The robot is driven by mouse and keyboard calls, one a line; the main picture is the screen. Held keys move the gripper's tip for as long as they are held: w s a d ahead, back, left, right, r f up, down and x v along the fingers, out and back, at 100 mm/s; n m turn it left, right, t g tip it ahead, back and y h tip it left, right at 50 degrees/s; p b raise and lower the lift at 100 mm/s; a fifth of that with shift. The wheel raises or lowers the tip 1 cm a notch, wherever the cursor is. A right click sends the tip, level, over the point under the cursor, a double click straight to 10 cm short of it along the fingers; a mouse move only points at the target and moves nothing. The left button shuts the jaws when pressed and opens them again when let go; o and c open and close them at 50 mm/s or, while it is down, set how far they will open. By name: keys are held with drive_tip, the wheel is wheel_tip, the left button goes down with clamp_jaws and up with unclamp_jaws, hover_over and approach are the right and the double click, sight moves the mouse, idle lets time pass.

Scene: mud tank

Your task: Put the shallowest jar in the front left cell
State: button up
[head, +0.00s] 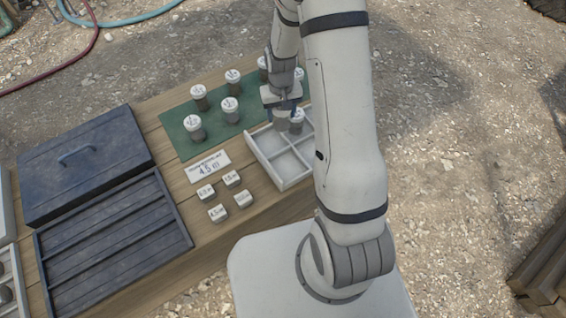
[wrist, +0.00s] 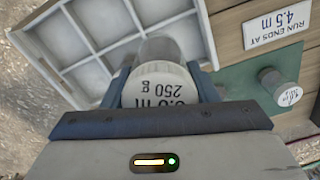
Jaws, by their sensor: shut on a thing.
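My gripper (head: 283,104) is shut on a jar, over the back part of the white divided tray (head: 262,160). The held jar (head: 281,122) is grey in the head view. In the wrist view its white lid (wrist: 160,86) sits between the jaws and reads "250 g" and a depth ending in ".0 m"; the first digit is unclear. The tray (wrist: 113,42) shows empty cells there. Several lidded jars (head: 230,108) stand on the green mat (head: 180,140). My arm hides the tray's right side.
A "4.5 m" sign (head: 207,166) and several small white labelled blocks (head: 232,179) lie left of the tray. A dark ribbed tray (head: 110,240) and a dark lid with a handle (head: 80,165) take up the table's left side.

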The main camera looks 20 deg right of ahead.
drive_tip(key=shift+s+a+r, duration=0.1)
drive_tip(key=shift+s+f+b, duration=0.1)
drive_tip(key=shift+f+b, duration=0.25)
drive_tip(key=shift+b, duration=0.35)
drive_tip(key=s+f+n+b, duration=0.45)
drive_tip(key=s+b, duration=0.25)
drive_tip(key=b, duration=0.7)
drive_tip(key=shift+n, duration=0.55)
wheel_tip(320, 180, down, 9)
drive_tip(key=shift+s+a+f, duration=0.1)
drive_tip(key=shift+f, duration=0.1)
drive_tip(key=shift+f, duration=0.1)
drive_tip(key=o, duration=1.1)
drive_tip(key=shift+o, duration=0.2)
